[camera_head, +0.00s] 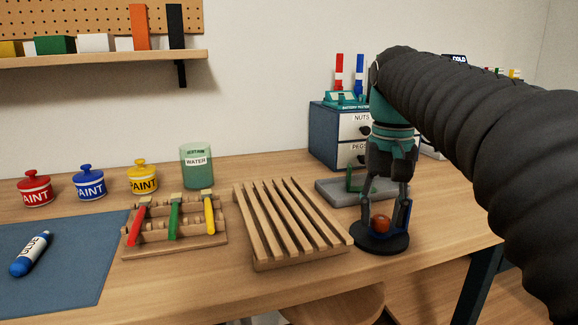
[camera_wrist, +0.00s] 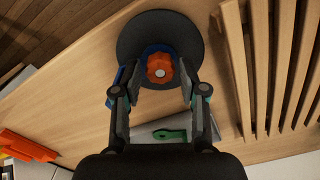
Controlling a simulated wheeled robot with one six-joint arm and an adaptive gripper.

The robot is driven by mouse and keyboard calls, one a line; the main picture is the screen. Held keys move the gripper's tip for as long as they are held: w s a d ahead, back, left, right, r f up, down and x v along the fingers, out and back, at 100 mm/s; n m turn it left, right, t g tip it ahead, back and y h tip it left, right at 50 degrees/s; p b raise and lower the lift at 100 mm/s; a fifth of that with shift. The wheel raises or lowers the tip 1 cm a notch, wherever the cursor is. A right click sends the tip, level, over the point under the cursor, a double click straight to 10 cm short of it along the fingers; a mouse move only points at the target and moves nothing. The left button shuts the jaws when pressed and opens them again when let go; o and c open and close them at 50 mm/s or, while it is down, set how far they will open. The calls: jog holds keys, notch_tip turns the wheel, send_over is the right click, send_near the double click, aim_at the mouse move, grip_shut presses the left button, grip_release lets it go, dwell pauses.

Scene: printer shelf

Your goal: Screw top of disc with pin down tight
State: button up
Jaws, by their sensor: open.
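The disc (camera_head: 368,240) is a flat dark round base on the table, right of the wooden slatted rack. It also shows in the wrist view (camera_wrist: 185,30). An orange-red knob-like top (camera_head: 381,224) with a pale centre sits in the middle of the disc; in the wrist view the top (camera_wrist: 159,67) has a scalloped edge and blue shows around it. My gripper (camera_head: 386,208) points down over the disc, with its fingers apart on either side of the top. In the wrist view the fingertips (camera_wrist: 156,84) are near the top's sides; contact cannot be told. The pin cannot be made out clearly.
The slatted wooden rack (camera_head: 270,254) stands close on the left. A grey tray (camera_head: 330,191) with a green piece lies just behind the disc. A drawer cabinet (camera_head: 335,130) stands at the back. The table's front edge is near, and bare table lies right of the disc.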

jog(key=n, duration=1.2)
jog(key=shift+n, duration=0.4)
jog(key=n, duration=0.4)
